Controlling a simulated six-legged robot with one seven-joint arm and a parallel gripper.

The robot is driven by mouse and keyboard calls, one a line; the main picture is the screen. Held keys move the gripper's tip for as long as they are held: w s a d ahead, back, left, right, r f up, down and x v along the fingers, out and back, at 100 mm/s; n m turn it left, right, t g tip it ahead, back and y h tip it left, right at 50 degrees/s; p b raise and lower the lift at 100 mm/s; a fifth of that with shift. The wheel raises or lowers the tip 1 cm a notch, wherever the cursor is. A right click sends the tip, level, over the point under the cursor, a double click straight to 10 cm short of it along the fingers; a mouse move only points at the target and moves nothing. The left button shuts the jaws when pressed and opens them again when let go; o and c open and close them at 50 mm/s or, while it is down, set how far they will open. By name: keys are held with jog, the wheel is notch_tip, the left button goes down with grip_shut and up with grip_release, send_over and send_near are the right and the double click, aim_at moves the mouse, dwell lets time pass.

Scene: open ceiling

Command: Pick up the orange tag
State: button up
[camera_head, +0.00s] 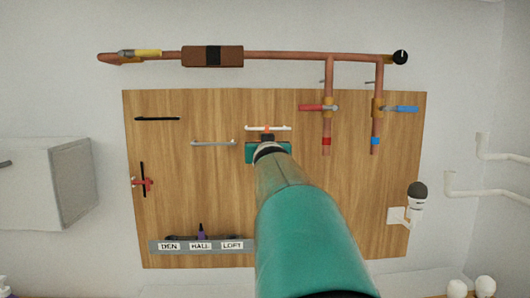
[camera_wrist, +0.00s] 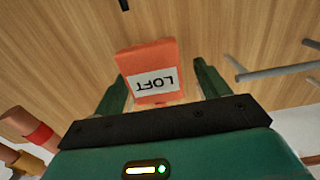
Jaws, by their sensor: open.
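The orange tag (camera_wrist: 150,58) shows in the wrist view with a white label reading LOFT, upside down in the picture. It is between the two green fingers of my gripper (camera_wrist: 160,80), which are apart with a gap on each side of it. In the head view, a small orange patch of the tag (camera_head: 267,129) shows at the white bar (camera_head: 282,128) on the wooden board. My gripper (camera_head: 267,150) is just below that bar, and my arm hides part of the board. How the tag hangs is hidden.
The wooden board (camera_head: 190,190) carries a grey bar (camera_head: 213,143), a black bar (camera_head: 157,119) and a red item (camera_head: 142,183). Copper pipes (camera_head: 290,56) with red (camera_head: 312,107) and blue (camera_head: 405,109) handles are upper right.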

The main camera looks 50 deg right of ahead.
jog(key=shift+s+r, duration=0.1)
jog(key=shift+s, duration=0.2)
jog(key=shift+w, duration=0.1)
jog(key=c, duration=1.1)
jog(key=shift+o, duration=0.2)
jog(key=shift+r, duration=0.15)
jog(key=shift+r, duration=0.1)
jog(key=shift+r, duration=0.55)
jog(key=s+d, duration=0.3)
jog(key=s, duration=1.4)
jog(key=shift+s, duration=0.4)
